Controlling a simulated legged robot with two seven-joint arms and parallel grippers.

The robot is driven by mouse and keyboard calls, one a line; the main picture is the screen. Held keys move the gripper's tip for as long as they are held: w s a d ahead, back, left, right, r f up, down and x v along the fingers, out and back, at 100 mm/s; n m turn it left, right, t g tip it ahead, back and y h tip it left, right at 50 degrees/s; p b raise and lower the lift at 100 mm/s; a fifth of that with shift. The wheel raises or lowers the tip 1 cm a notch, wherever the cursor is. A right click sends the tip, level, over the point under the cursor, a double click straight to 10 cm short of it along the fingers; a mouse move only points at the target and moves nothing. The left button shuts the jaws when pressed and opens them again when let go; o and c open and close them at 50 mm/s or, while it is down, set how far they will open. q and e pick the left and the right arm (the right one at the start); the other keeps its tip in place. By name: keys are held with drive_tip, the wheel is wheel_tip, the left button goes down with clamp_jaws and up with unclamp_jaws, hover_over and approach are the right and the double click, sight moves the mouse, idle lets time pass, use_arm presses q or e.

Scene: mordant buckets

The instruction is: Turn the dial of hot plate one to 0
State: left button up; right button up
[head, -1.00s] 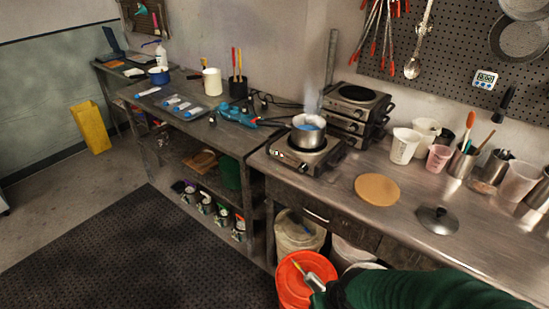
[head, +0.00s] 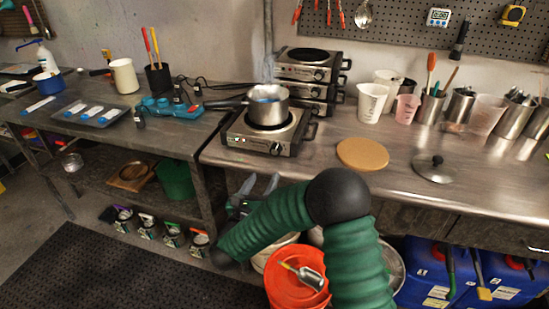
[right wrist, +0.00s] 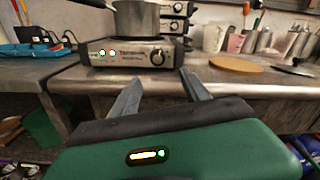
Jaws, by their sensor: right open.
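A hot plate (head: 268,132) stands at the counter's left front edge with a steaming saucepan (head: 268,104) on it. Its dial (head: 276,148) is on the front panel; in the right wrist view the dial (right wrist: 157,57) faces me, with two lit lamps (right wrist: 107,53) to its left. The dial's setting is too small to read. My right gripper (head: 260,180) is open and empty, below and in front of the panel, apart from the dial. In the right wrist view its fingers (right wrist: 161,80) point toward the hot plate, either side of the dial's line. My left gripper is out of view.
More hot plates (head: 305,72) are stacked behind. A round tan board (head: 362,154) and a lid (head: 434,168) lie to the right. An orange bucket (head: 297,280) stands below my arm.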

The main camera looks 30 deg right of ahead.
sight(275, 153)
drive_tip(key=x, duration=1.1)
drive_tip(key=shift+w+a, duration=0.1)
drive_tip(key=shift+w, duration=0.3)
drive_tip(key=shift+w+d, duration=0.3)
drive_tip(key=shift+d, duration=0.25)
drive_tip(key=shift+a, duration=0.2)
drive_tip(key=c, duration=0.4)
clamp_jaws()
